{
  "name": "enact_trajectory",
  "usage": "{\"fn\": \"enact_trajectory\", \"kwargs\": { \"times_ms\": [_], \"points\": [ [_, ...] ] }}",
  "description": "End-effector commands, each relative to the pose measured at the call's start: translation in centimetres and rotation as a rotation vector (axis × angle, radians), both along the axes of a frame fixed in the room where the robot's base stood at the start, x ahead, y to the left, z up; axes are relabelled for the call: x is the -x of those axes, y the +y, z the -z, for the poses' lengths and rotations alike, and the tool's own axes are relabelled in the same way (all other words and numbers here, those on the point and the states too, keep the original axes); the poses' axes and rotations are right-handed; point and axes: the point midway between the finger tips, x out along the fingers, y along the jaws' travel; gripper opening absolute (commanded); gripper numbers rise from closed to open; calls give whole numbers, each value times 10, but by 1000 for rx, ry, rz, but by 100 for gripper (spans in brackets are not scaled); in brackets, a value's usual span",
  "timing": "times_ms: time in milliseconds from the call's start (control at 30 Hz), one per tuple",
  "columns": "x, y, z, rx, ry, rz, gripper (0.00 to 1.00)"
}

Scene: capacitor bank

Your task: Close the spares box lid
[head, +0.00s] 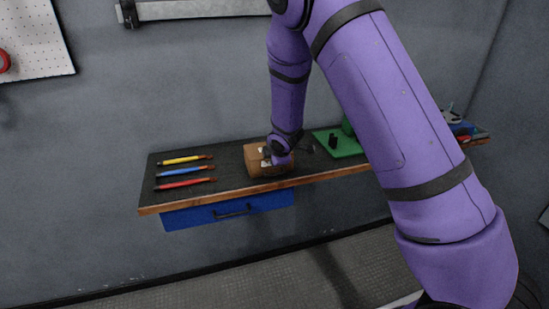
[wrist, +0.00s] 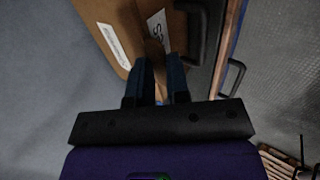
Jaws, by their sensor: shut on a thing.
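The spares box (head: 257,171) is a small brown box on the dark bench top, at the middle of the head view. In the wrist view its brown surface (wrist: 103,12) fills the top, with two white labels and a black handle at the right. My gripper (wrist: 160,62) reaches the box from above, its two dark fingers close together around a narrow brown piece (wrist: 153,46). This piece appears to be part of the lid. In the head view my wrist hides part of the box, and I cannot tell how far the lid stands open.
Yellow, blue and red screwdriver-like tools (head: 184,172) lie left of the box on the bench (head: 227,178). A green stand (head: 345,150) is to the right. A blue drawer (head: 270,201) with a black handle hangs below the front edge. Open floor lies in front.

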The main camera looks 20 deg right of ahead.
Motion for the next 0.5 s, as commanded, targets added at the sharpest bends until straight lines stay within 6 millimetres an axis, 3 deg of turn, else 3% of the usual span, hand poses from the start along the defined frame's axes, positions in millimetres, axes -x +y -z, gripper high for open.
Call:
{"fn": "enact_trajectory", "kwargs": {
  "times_ms": [33,100,500],
  "points": [
    [0,0,1,1,1,1,21],
    [0,0,1,0,1,0,31],
    [4,0,-7,-1,-1,-1,31]
  ]
}}
